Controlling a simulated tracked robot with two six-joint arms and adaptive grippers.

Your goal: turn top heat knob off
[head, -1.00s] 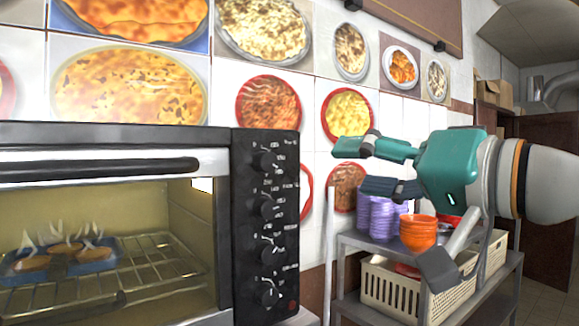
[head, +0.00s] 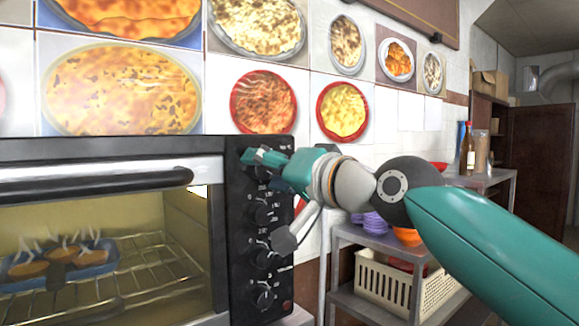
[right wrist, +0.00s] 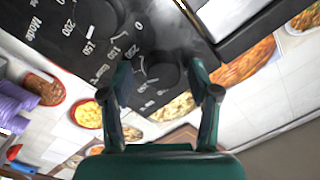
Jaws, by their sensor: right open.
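The toaster oven's black control panel (head: 262,225) carries a column of round black knobs. The top heat knob (right wrist: 160,76) is the uppermost one; in the head view my right gripper mostly covers it. My right gripper (head: 262,168) is at the top of the panel. In the right wrist view its open fingers (right wrist: 160,70) stand on either side of the top knob, with gaps visible beside it. I cannot tell whether either finger touches it. The knob's pointer is not clear. My left gripper is not in view.
Lower knobs (head: 262,213) sit directly below on the panel. The oven door handle (head: 95,186) juts out at the left, and a steaming blue tray (head: 60,263) is inside. A metal shelf with a beige basket (head: 385,280) stands to the right.

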